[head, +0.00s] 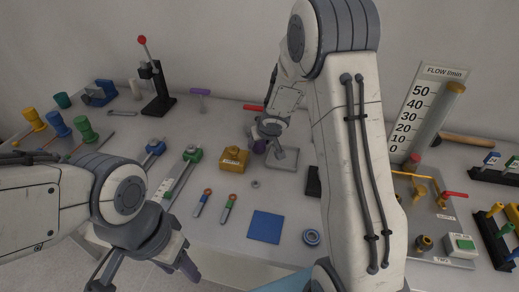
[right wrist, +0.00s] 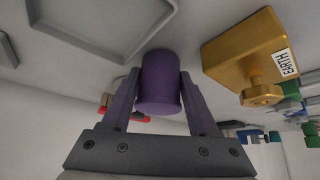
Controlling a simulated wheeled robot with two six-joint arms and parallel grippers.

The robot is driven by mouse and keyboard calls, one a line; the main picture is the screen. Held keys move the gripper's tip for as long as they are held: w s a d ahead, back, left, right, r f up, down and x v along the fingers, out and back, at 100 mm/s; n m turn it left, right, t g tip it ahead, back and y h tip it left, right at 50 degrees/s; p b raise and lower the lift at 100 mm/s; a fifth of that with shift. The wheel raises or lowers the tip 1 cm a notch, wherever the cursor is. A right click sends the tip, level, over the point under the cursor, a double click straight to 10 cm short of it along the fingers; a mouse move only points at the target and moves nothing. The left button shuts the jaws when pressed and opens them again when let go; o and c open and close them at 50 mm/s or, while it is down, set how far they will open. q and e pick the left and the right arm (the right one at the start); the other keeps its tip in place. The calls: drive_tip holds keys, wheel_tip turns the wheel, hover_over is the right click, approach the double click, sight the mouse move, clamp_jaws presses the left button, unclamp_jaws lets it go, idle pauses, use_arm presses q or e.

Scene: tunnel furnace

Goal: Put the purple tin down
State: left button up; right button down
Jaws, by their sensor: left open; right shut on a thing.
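The purple tin (right wrist: 158,82) is upright between the two fingers of my right gripper (right wrist: 160,98), which is shut on it. The wrist view is upside down, with the table at the top. In the head view the purple tin (head: 259,147) is partly covered by my right gripper (head: 264,142), beside a grey square tray (head: 292,165). I cannot tell whether the tin touches the table. My left gripper (head: 148,272) is open and empty at the lower left, over the table's front edge.
A gold block (head: 233,158) labelled EARTH is just left of the tin; it also shows in the wrist view (right wrist: 245,55). A blue mat (head: 265,227) lies in front. A flow gauge (head: 420,108) stands at right. Several fittings and a red-knobbed lever (head: 155,85) stand left.

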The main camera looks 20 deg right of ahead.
drive_tip(key=shift+f, duration=0.15)
drive_tip(key=shift+c, duration=2.2)
unclamp_jaws()
